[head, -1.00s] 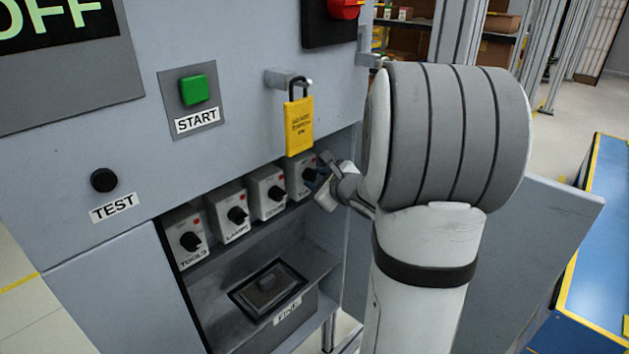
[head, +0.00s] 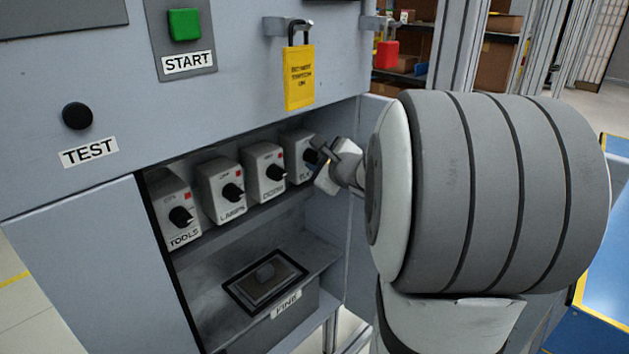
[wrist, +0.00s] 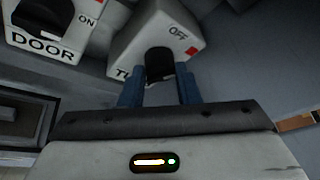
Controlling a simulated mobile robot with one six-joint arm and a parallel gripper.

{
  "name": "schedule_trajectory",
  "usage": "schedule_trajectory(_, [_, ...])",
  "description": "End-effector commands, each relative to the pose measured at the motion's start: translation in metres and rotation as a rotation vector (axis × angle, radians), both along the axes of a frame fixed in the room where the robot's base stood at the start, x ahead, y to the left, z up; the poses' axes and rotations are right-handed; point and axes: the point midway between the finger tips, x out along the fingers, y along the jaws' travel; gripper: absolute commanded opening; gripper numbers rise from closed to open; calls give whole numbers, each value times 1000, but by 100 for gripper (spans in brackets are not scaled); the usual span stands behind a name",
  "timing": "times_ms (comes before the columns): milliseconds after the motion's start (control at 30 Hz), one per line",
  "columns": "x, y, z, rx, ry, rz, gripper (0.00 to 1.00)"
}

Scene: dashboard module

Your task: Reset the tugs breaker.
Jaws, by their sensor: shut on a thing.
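The tugs breaker (head: 298,155) is the rightmost of the white breaker boxes in the open bay. Its label is mostly hidden in both views. In the wrist view the box (wrist: 186,34) shows the word OFF and a red mark beside it. My gripper (wrist: 161,80) has its two blue fingers on either side of the black knob (wrist: 160,64) and is shut on it. In the head view my gripper (head: 322,156) is at the front of this breaker. Which way the knob points cannot be told.
The door breaker (head: 264,172), lamps breaker (head: 220,190) and tools breaker (head: 172,207) stand to the left. A yellow padlock tag (head: 299,78) hangs above the bay. A side panel (wrist: 250,60) is close on the right.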

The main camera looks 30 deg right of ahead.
Motion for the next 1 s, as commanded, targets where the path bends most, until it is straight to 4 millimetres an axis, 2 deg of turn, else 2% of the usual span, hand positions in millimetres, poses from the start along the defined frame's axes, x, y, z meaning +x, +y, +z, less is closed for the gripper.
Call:
schedule_trajectory(33, [-1,1,-18,-27,0,-1,6])
schedule_trajectory(700, [-1,1,-10,-417,-140,1,6])
schedule_trajectory(1000, [-1,1,-10,-506,-173,2,6])
